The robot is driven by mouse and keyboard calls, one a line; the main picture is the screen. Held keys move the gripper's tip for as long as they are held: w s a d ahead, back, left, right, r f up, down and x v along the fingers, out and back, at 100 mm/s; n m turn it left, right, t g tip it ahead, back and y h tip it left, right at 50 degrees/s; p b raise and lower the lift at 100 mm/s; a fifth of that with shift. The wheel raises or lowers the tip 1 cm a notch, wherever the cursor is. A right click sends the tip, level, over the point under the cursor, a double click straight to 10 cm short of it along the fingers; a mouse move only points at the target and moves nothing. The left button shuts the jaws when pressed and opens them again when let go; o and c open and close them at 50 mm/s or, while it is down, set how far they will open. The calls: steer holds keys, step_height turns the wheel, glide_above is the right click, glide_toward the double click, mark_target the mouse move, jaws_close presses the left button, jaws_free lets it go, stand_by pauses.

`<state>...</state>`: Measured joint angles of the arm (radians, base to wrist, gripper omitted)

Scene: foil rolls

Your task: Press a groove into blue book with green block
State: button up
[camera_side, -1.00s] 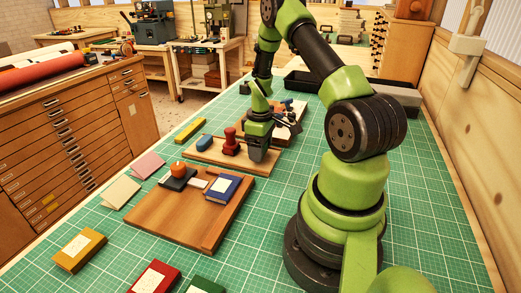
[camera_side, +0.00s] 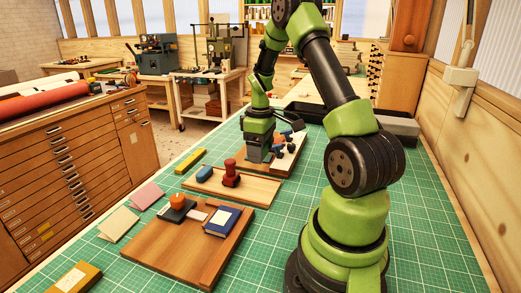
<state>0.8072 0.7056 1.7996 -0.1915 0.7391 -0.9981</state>
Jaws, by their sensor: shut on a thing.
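The blue book (camera_side: 221,220) lies flat on the right part of the near wooden board, with a pale label on its cover. My gripper (camera_side: 258,157) points down at the left end of the far wooden board, well behind the book. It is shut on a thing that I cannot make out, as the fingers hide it. I cannot pick out a separate green block. Several small tools with dark and blue handles (camera_side: 284,147) stand on the far board beside my gripper.
The near board (camera_side: 180,252) also carries an orange-topped item (camera_side: 177,200) on a dark base. The middle board (camera_side: 262,189) holds a red stamp (camera_side: 230,174) and a blue piece (camera_side: 204,173). A yellow block (camera_side: 190,156) and pale and pink books (camera_side: 146,196) lie left.

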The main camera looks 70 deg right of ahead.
glide_toward(229, 217)
steer(key=shift+d+f, duration=0.4)
steer(key=shift+d, duration=0.35)
steer(key=shift+a+f, duration=0.1)
steer(key=shift+a, duration=0.25)
steer(key=shift+f, duration=2.55)
steer(key=shift+f, duration=0.45)
steer(key=shift+a, duration=1.65)
steer(key=shift+d, duration=1.65)
steer(key=shift+a+f, duration=0.1)
steer(key=shift+a, duration=0.3)
